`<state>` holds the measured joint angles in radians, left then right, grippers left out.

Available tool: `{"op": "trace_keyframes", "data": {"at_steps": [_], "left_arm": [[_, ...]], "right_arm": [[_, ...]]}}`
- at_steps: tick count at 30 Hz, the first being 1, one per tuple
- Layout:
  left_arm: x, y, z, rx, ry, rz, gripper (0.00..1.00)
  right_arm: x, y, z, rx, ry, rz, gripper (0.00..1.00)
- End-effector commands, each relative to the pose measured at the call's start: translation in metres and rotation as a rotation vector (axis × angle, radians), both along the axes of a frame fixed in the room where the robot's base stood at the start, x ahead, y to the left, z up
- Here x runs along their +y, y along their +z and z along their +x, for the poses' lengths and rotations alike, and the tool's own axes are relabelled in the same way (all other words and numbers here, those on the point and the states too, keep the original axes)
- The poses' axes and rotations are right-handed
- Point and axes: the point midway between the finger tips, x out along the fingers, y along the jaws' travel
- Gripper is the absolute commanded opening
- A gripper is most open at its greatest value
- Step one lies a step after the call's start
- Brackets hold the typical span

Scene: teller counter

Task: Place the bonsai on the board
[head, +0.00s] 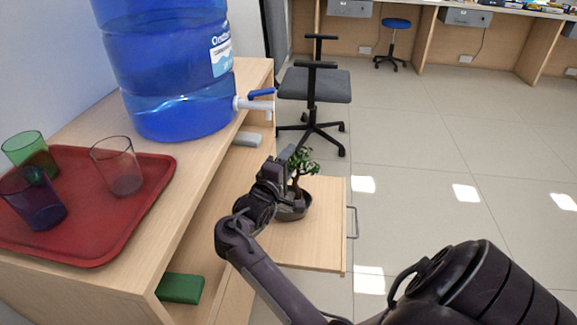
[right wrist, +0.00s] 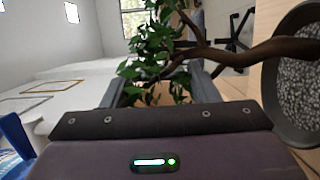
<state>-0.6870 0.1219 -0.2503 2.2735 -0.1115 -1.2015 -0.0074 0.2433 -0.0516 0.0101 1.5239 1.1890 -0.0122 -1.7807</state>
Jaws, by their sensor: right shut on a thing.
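The bonsai (head: 303,163) has green leaves, a brown trunk and a dark round pot (head: 296,210). My right gripper (head: 287,161) is shut on the bonsai, beside its trunk and leaves. In the right wrist view, leaves (right wrist: 155,45) and the trunk (right wrist: 235,52) cross between the fingers (right wrist: 158,88), with the gravel-filled pot at the right edge. The light wood board (head: 315,245) juts out from the cabinet, and the pot appears over its back left part. I cannot tell whether the pot touches it. My left gripper is not in view.
A blue water bottle (head: 170,70) with a tap and a red tray (head: 130,215) with several cups stand on the cabinet top at left. A green block (head: 180,288) and a grey block (head: 246,139) lie on the shelf. An office chair (head: 315,85) stands behind the board.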

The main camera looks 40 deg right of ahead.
Motion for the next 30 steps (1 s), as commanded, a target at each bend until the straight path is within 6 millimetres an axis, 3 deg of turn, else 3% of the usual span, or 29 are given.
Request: {"op": "trace_keyframes", "data": {"at_steps": [10, 11, 15, 25, 30], "left_arm": [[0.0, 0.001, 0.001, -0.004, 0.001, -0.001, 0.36], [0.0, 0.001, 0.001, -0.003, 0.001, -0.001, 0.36], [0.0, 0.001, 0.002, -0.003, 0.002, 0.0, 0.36], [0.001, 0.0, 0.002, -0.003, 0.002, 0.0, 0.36], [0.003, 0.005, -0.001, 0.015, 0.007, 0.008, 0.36]], "right_arm": [[0.0, -0.001, 0.0, -0.005, 0.0, -0.004, 0.0], [0.0, -0.003, 0.0, 0.0, 0.0, -0.001, 0.57], [0.0, -0.003, 0.0, -0.001, 0.0, -0.001, 0.75], [0.0, -0.001, 0.0, -0.004, 0.0, -0.001, 0.76], [0.022, 0.0, -0.008, -0.001, 0.002, 0.003, 0.76]]}}
